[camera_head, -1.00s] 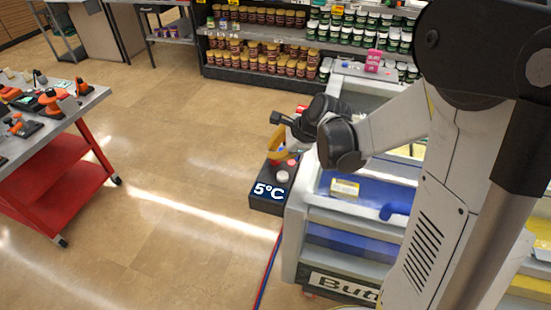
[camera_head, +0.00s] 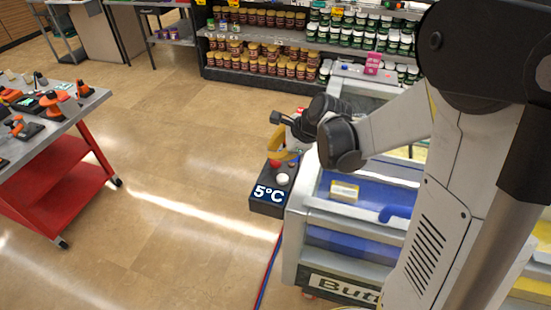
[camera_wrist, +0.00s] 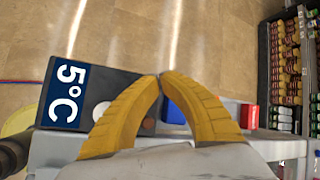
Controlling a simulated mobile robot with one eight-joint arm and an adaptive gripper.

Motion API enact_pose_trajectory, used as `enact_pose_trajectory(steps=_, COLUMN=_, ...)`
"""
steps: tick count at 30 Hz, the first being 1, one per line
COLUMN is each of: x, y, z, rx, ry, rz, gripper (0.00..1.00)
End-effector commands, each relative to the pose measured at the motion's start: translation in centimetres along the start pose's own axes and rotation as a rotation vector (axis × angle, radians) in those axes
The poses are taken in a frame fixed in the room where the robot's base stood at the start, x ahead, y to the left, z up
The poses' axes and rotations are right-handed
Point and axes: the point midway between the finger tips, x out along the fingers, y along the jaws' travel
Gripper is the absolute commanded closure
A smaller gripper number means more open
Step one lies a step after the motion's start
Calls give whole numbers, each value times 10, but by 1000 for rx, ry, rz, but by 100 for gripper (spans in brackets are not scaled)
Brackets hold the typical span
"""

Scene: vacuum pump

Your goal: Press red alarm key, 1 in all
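A dark control box (camera_head: 262,207) with a white "5°C" label is fixed at the near left corner of the pale cabinet.
The cabinet (camera_head: 300,235) holds a yellow-white pack (camera_head: 344,190) and has a blue handle (camera_head: 396,212). A red cart (camera_head: 60,190) with tools stands at left. Jar shelves (camera_head: 265,45) are behind. Open floor lies between cart and cabinet.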

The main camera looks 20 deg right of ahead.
Motion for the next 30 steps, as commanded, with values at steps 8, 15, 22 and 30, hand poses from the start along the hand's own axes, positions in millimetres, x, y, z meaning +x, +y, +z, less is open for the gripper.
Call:
enact_pose_trajectory(steps=8, x=-2, y=-1, z=1, rx=0, ry=0, rz=0, gripper=100)
enact_pose_trajectory(steps=15, x=-8, y=-4, z=4, rx=0, ry=0, rz=0, gripper=100)
enact_pose_trajectory(steps=22, x=-27, y=-14, z=14, rx=0, ry=0, rz=0, gripper=100)
enact_pose_trajectory(steps=30, x=-43, y=-23, z=23, rx=0, ry=0, rz=0, gripper=100)
